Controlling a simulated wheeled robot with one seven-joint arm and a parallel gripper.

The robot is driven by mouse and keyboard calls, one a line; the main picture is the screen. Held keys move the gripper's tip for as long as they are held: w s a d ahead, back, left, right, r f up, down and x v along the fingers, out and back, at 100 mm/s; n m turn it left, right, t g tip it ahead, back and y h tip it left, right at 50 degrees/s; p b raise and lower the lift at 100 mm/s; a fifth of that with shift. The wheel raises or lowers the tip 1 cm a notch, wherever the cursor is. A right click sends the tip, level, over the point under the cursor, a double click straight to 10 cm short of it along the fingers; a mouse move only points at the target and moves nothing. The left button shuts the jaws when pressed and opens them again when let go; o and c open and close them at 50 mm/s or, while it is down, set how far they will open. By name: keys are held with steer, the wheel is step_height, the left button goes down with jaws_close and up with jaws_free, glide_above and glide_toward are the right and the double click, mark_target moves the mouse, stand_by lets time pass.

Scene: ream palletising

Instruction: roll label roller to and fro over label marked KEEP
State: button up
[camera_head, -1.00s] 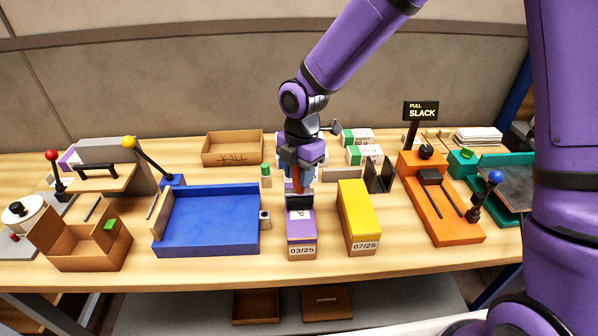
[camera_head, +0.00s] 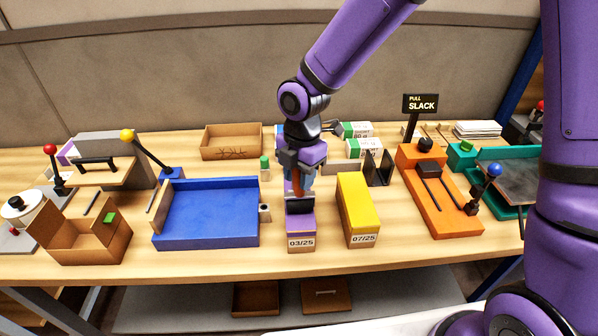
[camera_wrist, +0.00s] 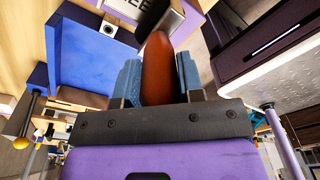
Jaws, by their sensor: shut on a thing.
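My gripper (camera_head: 298,178) points down and is shut on the red-brown handle (camera_wrist: 158,70) of the label roller. Its blue fingers press on both sides of the handle in the wrist view. The roller's black drum (camera_head: 299,205) is over the top of the purple ream box (camera_head: 301,226) marked 03/25. The drum also shows in the wrist view (camera_wrist: 152,14). The white label (camera_wrist: 130,8) is partly visible there beside the drum, with only some letters readable. In the head view the drum hides it. I cannot tell whether the drum touches it.
A yellow box (camera_head: 355,207) marked 07/25 stands close to the right. An orange device (camera_head: 440,205) stands further right. Bare table lies in front of the boxes.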

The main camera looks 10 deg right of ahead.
steer(key=shift+w, duration=0.1)
stand_by(0.4)
steer(key=shift+w, duration=1.65)
steer(key=shift+s, duration=0.2)
steer(key=shift+s, duration=1.65)
steer(key=shift+r, duration=0.1)
steer(key=shift+r, duration=2.9)
